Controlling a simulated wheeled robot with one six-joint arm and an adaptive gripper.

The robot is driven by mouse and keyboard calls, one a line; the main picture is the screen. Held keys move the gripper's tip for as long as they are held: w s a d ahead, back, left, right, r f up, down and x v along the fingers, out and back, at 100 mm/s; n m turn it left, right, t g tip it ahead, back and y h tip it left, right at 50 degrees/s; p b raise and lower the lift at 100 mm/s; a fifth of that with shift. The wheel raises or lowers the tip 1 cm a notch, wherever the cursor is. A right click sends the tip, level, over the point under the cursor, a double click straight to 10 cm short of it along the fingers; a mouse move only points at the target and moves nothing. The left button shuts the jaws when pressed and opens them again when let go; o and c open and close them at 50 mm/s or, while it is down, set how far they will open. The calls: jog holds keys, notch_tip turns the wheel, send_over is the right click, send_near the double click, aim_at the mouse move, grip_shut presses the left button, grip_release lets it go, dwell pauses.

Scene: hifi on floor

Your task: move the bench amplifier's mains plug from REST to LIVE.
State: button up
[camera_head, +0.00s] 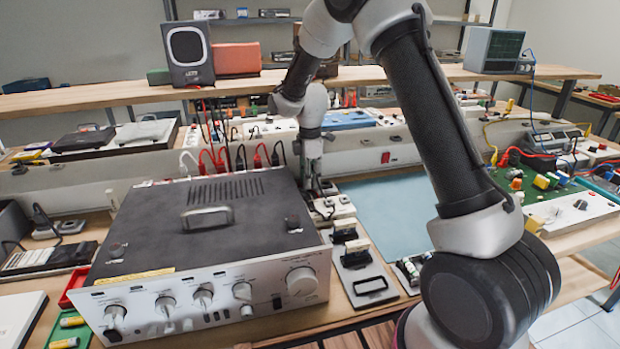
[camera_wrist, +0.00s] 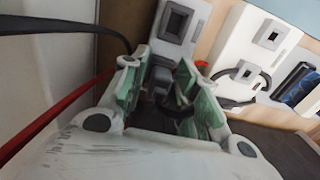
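My gripper (camera_head: 314,184) points down behind the right rear of the silver bench amplifier (camera_head: 205,235), low over a strip of white sockets (camera_head: 338,207). In the wrist view, my gripper (camera_wrist: 158,88) has its two green-padded fingers on either side of a dark plug-like body (camera_wrist: 160,82); whether the pads press on it cannot be told. A black cable curves beside the right finger. A white socket with a dark square recess (camera_wrist: 178,22) lies just beyond the fingertips, and another (camera_wrist: 270,38) lies to the right. I cannot read any REST or LIVE label.
Red, black and white cables (camera_head: 225,158) rise behind the amplifier, and a black and a red cable (camera_wrist: 60,115) cross the wrist view's left. A blue-grey mat (camera_head: 385,215) lies clear to the right. A green circuit board (camera_head: 545,190) is further right.

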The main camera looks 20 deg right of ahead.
jog(key=shift+o, duration=0.3)
notch_tip(320, 180, up, 17)
dwell(1.0)
